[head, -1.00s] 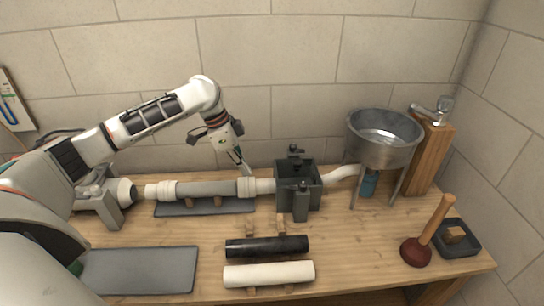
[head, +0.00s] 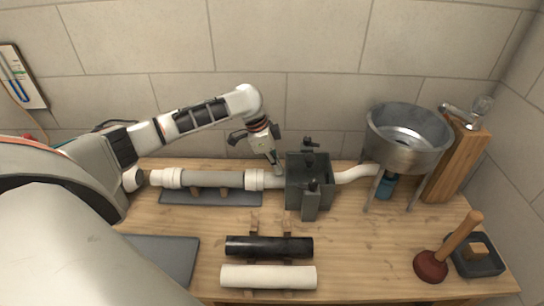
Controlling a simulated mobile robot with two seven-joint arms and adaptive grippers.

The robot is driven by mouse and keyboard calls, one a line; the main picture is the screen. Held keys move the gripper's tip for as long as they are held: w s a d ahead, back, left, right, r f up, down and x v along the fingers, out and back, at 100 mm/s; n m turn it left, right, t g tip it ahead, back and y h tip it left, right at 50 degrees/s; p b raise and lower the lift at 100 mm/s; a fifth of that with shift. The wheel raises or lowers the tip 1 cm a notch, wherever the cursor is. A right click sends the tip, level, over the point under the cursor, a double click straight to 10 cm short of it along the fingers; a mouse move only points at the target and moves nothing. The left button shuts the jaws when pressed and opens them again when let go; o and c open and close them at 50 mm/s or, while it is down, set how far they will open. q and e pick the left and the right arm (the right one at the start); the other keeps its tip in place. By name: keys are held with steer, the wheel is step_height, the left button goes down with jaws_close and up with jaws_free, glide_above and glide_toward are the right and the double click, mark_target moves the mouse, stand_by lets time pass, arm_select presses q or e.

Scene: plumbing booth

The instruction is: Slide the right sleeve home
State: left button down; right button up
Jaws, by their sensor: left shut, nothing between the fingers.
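The right sleeve (head: 254,179) is a white collar at the right end of the grey pipe (head: 215,180). A matching left sleeve (head: 172,178) is at the pipe's left end. A short white pipe (head: 274,182) runs from the right sleeve to the dark grey box (head: 308,185). My left gripper (head: 278,170) is shut and empty, pointing down. Its tips are just right of the right sleeve, at the white pipe close to the box; I cannot tell whether they touch anything. My right gripper is not in view.
A metal basin (head: 405,140) on legs stands right of the box, with a curved white pipe (head: 355,173) between. A black tube (head: 268,247) and a cream tube (head: 268,277) lie in front on wooden rests. A plunger (head: 432,265) stands front right.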

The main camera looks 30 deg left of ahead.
mark_target(254, 172)
arm_select(q)
steer(key=shift+s+a+f, duration=0.15)
steer(key=shift+s+a, duration=0.35)
steer(key=shift+a, duration=0.35)
steer(key=shift+s+a+f, duration=0.15)
steer(key=shift+s+a, duration=0.35)
steer(key=shift+a, duration=0.3)
steer(key=shift+s+a, duration=0.55)
steer(key=shift+a, duration=0.4)
steer(key=shift+s+a, duration=0.5)
steer(key=shift+a, duration=0.4)
steer(key=d, duration=0.1)
steer(key=w+d, duration=0.2)
steer(key=shift+d+r, duration=0.25)
steer(key=shift+r, duration=0.1)
steer(key=v, duration=0.9)
steer(key=shift+r, duration=0.2)
steer(key=shift+d, duration=0.1)
